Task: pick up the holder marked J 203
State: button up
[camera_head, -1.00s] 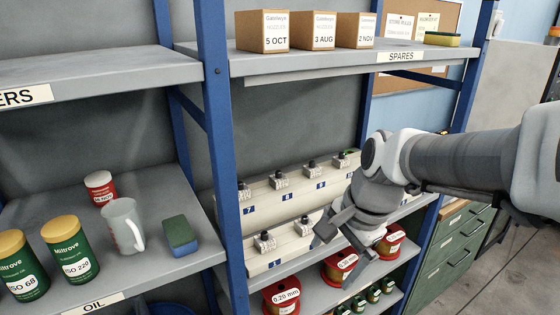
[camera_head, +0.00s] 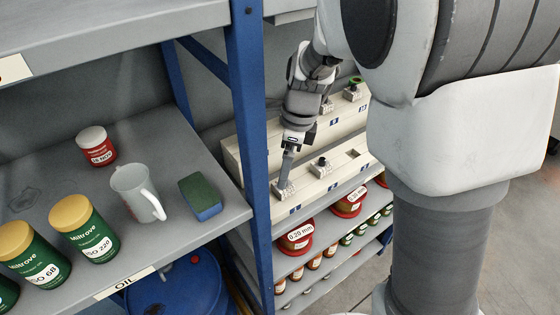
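The electrode holders are small pale blocks with dark knobs, set in a cream two-step rack (camera_head: 232,165) on the middle shelf. My gripper (camera_head: 285,180) points down at the left end of the front step, with its tip at the holder there (camera_head: 286,191). Whether it touches or grips that holder cannot be told, as the fingers are seen edge-on. Another front-step holder (camera_head: 321,168) stands to the right. No J 203 marking is readable.
A blue shelf post (camera_head: 250,110) stands just left of the rack. The left shelf holds a jug (camera_head: 137,193), a sponge (camera_head: 201,196), a red tin (camera_head: 96,146) and green oil cans (camera_head: 85,227). Red spools (camera_head: 296,238) sit below. My arm hides the right side.

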aim_at(289, 190)
jog(key=f, duration=0.6)
jog(key=shift+w+a+f, duration=0.15)
jog(key=shift+a+f, duration=0.1)
jog(key=shift+a, duration=0.05)
grip_shut()
